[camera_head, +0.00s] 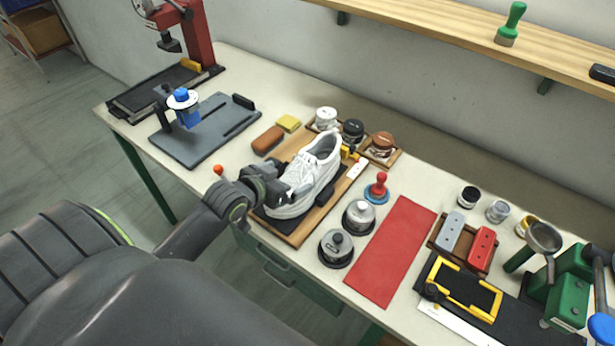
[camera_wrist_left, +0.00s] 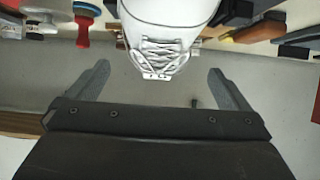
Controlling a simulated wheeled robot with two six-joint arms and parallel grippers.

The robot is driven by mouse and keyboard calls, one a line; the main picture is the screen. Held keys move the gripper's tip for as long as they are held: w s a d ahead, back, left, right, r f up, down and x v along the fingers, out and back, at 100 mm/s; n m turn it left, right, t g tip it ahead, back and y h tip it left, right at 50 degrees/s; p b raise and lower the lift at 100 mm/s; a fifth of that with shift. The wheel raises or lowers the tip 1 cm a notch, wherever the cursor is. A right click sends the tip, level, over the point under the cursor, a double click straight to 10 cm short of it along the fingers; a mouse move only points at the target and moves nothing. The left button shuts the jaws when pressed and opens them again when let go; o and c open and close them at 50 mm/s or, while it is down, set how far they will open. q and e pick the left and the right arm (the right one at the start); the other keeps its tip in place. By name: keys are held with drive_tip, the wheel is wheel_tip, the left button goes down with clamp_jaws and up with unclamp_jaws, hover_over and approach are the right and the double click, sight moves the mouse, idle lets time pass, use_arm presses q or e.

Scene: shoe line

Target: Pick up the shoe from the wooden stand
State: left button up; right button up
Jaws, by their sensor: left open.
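The white lace-up shoe (camera_head: 318,166) rests on the wooden stand (camera_head: 298,234) in the middle of the bench, its heel toward the wall. My left gripper (camera_head: 284,188) is at the near left side of the shoe, overlapping its toe area in the head view. In the left wrist view the shoe (camera_wrist_left: 165,30) shows its laces at the top centre. The open fingers of the left gripper (camera_wrist_left: 157,70) stand apart on either side of it, with visible gaps. I cannot tell contact from the head view. My right gripper is not in view.
A red mat (camera_head: 392,250), two round metal tins (camera_head: 336,247) and a red-knobbed stamp (camera_head: 377,188) lie right of the stand. Jars (camera_head: 352,130) stand behind the shoe. A brown block (camera_head: 267,140) and a grey fixture plate (camera_head: 205,132) are on the left.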

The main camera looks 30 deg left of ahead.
sight(297, 172)
use_arm(q)
drive_tip(key=shift+x, duration=1.45)
drive_tip(key=shift+w+f+p, duration=0.15)
drive_tip(key=shift+w+p, duration=0.4)
drive_tip(key=shift+w, duration=0.05)
drive_tip(key=shift+p+x, duration=0.5)
drive_tip(key=shift+x, duration=1.5)
drive_tip(key=shift+d+f, duration=0.1)
drive_tip(key=shift+s, duration=0.1)
drive_tip(key=c, duration=0.9)
drive_tip(key=shift+c, duration=0.7)
